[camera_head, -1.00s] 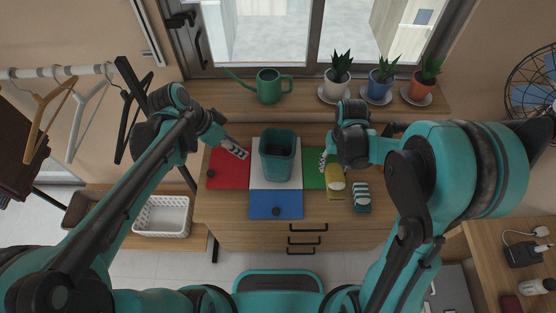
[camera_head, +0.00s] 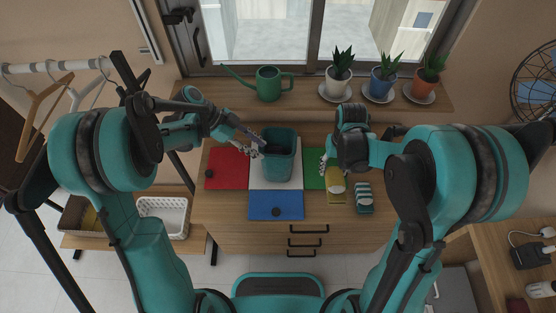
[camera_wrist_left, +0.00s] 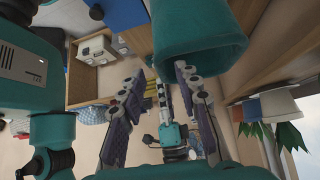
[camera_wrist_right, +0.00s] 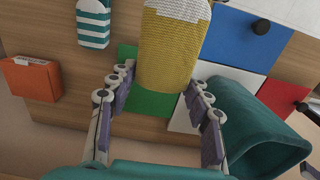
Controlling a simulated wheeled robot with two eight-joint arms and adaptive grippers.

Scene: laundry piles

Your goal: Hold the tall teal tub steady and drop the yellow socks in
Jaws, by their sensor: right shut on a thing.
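The tall teal tub (camera_head: 279,168) stands upright and open on a white mat (camera_head: 290,183). My left gripper (camera_head: 260,147) is open at the tub's left side, its fingertips close to the rim. In the left wrist view the tub (camera_wrist_left: 205,45) lies beyond the spread fingers (camera_wrist_left: 157,78); contact is unclear. The yellow socks (camera_head: 336,194), a rolled bundle with a white part, are right of the tub. My right gripper (camera_head: 326,164) is shut on the bundle's far end; the right wrist view shows the socks (camera_wrist_right: 168,55) between its fingers. I cannot tell whether they are lifted.
Teal-striped socks (camera_head: 364,200) lie right of the yellow ones. Red (camera_head: 225,170), blue (camera_head: 270,204) and green (camera_head: 313,172) panels surround the white mat. An orange box (camera_wrist_right: 30,80) shows in the right wrist view. A watering can (camera_head: 268,84) and potted plants stand on the sill behind.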

